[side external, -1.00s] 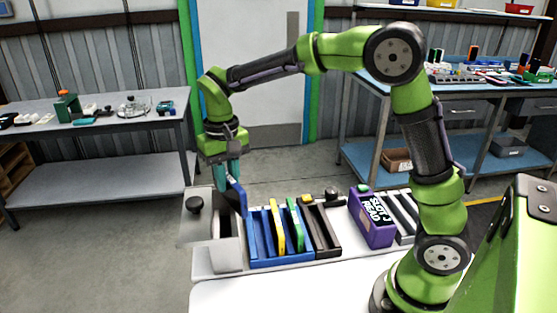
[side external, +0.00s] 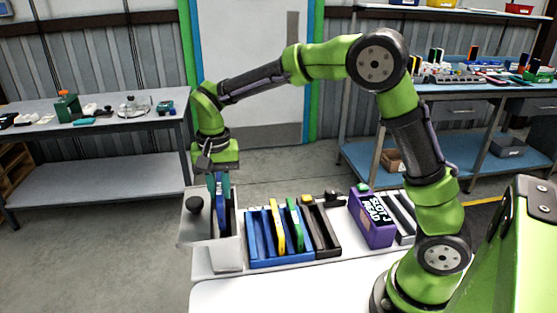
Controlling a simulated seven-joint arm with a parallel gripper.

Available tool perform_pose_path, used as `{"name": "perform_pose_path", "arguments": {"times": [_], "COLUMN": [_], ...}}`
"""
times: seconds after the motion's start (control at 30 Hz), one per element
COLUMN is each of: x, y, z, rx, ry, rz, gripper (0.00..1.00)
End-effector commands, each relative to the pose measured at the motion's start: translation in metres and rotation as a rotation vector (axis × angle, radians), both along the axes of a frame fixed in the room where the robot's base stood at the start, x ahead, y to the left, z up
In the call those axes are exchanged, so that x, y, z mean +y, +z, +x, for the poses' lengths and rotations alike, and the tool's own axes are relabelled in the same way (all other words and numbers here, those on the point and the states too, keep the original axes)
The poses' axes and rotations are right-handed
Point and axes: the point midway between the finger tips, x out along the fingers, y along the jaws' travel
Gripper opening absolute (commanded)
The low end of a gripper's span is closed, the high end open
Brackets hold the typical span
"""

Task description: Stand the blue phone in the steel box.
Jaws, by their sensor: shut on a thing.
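The blue phone (side external: 221,207) is held upright in my gripper (side external: 219,184), whose fingers are shut on its upper part. The phone is over the open mouth of the steel box (side external: 228,254), and its lower end is hidden by the box wall, so it seems partly inside. I cannot tell whether it touches the floor of the box. A grey panel with a dark knob (side external: 195,205), which looks like the box's lid, lies off to the left of the opening.
Right of the box stands a blue rack (side external: 284,261) with a yellow and a green upright piece in it. Beyond it are a dark brown rack (side external: 325,240) and a purple box (side external: 376,235) marked "SLOT J READ". The white table front (side external: 290,292) is clear.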

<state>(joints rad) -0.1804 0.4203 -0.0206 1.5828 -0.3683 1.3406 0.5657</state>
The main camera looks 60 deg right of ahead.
Motion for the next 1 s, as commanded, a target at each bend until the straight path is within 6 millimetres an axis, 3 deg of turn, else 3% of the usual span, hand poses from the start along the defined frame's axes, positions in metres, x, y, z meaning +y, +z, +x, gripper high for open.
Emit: {"name": "perform_pose_path", "arguments": {"times": [1.0], "x": [0.000], "y": [-0.070], "z": [0.000], "rx": [0.002], "ry": [0.001], "rz": [0.001], "gripper": [0.00]}}
